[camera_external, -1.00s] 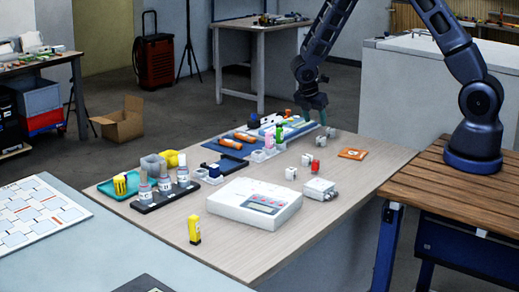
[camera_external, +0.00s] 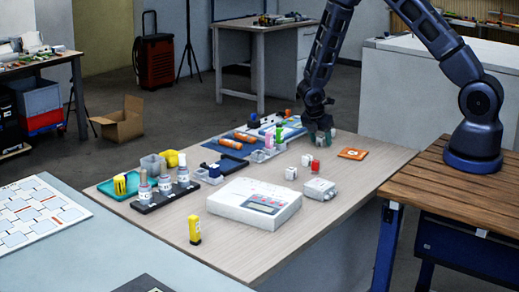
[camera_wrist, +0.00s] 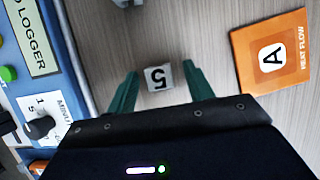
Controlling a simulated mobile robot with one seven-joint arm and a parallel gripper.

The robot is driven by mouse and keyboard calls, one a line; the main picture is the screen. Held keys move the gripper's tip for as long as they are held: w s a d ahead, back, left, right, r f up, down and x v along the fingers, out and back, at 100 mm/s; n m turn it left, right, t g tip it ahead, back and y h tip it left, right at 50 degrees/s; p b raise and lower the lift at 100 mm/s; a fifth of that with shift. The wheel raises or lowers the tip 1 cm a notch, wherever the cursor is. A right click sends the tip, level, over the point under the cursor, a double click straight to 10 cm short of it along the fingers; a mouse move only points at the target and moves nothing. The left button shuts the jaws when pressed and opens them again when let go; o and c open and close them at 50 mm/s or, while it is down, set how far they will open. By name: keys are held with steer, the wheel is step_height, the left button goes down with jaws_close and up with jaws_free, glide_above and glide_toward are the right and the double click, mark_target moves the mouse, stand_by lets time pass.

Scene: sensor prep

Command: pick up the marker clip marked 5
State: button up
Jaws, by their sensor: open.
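The marker clip marked 5 (camera_wrist: 158,77) is a small pale block with a black 5 that reads upside down in the wrist view. It lies on the wood-grain table between the two green fingers of my gripper (camera_wrist: 160,70). The fingers are open, with a gap on each side of the clip. In the external view my gripper (camera_external: 322,134) is low over the far right part of the table, and its fingers largely hide the clip there.
An orange card marked A (camera_wrist: 272,53) lies to the right in the wrist view; a blue-edged data logger panel (camera_wrist: 40,75) is at left. Other small white clips (camera_external: 291,173), a red one (camera_external: 315,166) and a white device (camera_external: 255,203) stand nearer the external camera.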

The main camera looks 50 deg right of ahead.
steer(key=c, duration=1)
steer(key=shift+c, duration=0.3)
steer(key=shift+r, duration=0.15)
